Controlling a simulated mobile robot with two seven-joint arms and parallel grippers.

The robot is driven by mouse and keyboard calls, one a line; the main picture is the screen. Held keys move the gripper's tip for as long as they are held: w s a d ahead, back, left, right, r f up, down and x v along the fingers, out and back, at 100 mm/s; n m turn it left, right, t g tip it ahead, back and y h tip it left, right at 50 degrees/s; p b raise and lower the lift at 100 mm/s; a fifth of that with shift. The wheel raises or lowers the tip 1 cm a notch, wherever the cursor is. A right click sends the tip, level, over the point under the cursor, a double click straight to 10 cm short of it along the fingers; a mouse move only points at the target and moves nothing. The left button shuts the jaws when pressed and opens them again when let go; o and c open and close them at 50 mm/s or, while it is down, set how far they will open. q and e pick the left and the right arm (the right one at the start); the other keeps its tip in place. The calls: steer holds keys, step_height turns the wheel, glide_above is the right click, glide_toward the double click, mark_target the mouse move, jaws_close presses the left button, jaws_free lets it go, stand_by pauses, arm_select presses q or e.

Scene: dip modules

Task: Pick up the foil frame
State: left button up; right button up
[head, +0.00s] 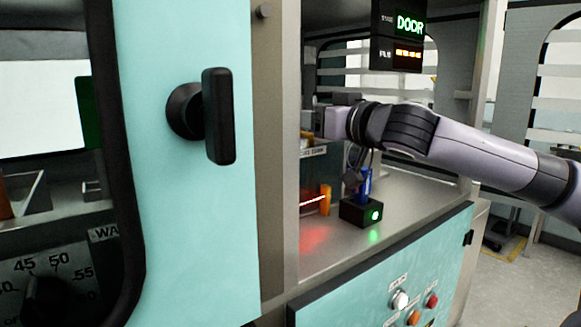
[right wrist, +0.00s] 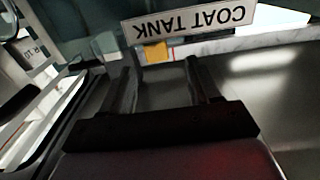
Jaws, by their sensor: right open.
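I cannot make out the foil frame for certain in either view. In the head view my right arm reaches in from the right through the cabinet opening, and its gripper end (head: 322,122) is small and partly hidden by the metal post. In the right wrist view my right gripper (right wrist: 160,72) is open, with two dark fingers apart and nothing visible between them. A small orange-yellow block (right wrist: 155,52) shows just beyond the fingertips, and a pale block (right wrist: 105,43) is left of it. My left gripper is not in view.
The upside-down COAT TANK sign (right wrist: 188,20) is beyond the fingers. Below my arm stand a black box (head: 360,212) with a green light, a blue item (head: 364,185) and an orange cylinder (head: 325,200). A teal door (head: 185,240) fills the left. The counter front right is clear.

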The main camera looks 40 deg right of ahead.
steer(key=w+p, duration=0.2)
steer(key=p, duration=0.1)
steer(key=w+p, duration=0.1)
steer(key=w, duration=0.1)
steer(key=shift+d+r, duration=0.1)
steer(key=shift+d, duration=0.25)
steer(key=shift+w+f+p, duration=0.25)
steer(key=shift+w+p, duration=0.45)
steer(key=shift+w, duration=0.15)
steer(key=shift+d, duration=0.1)
jaws_close()
